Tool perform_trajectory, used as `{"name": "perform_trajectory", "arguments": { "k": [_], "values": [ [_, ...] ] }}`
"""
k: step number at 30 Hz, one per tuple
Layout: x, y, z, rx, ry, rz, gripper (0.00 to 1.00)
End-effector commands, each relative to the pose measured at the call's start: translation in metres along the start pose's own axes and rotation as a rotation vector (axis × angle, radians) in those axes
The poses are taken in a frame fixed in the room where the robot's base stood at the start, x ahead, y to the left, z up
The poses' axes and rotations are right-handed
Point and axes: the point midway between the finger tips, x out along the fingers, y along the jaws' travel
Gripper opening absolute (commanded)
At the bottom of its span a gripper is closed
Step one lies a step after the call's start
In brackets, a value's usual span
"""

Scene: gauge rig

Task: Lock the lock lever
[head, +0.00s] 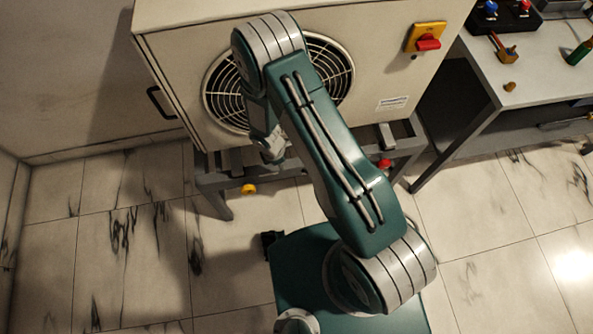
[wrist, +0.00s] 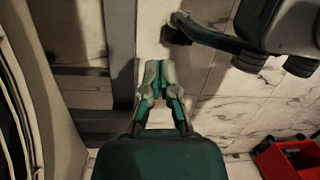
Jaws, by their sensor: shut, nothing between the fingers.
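A red lever (head: 428,44) sits on a yellow plate (head: 426,34) on the cabinet front, right of the round fan grille. It lies roughly level, tilted slightly. I cannot tell for sure that it is the lock lever. My gripper (wrist: 160,68) is shut and empty in the wrist view, pointing down past the cabinet's stand toward the floor. In the head view my gripper is mostly hidden behind my arm, low in front of the fan, apart from the red lever. The lever is not in the wrist view.
The fan grille (head: 338,75) is partly behind my arm. A metal stand (head: 405,150) carries the cabinet; yellow (head: 249,189) and red (head: 385,163) knobs show below. A grey table (head: 525,75) with tools stands right. A red box (wrist: 288,160) is on the floor.

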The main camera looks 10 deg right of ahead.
Motion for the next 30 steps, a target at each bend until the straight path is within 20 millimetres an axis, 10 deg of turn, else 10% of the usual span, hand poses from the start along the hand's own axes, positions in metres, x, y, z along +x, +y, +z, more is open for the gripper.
{"name": "perform_trajectory", "arguments": {
  "k": [8,25,30],
  "values": [
    [0.012,-0.001,0.001,0.002,-0.001,-0.003,0.0],
    [0.1,-0.001,0.001,0.003,-0.001,-0.003,0.0],
    [0.092,0.0,0.022,0.006,0.0,0.0,0.0]
  ]
}}
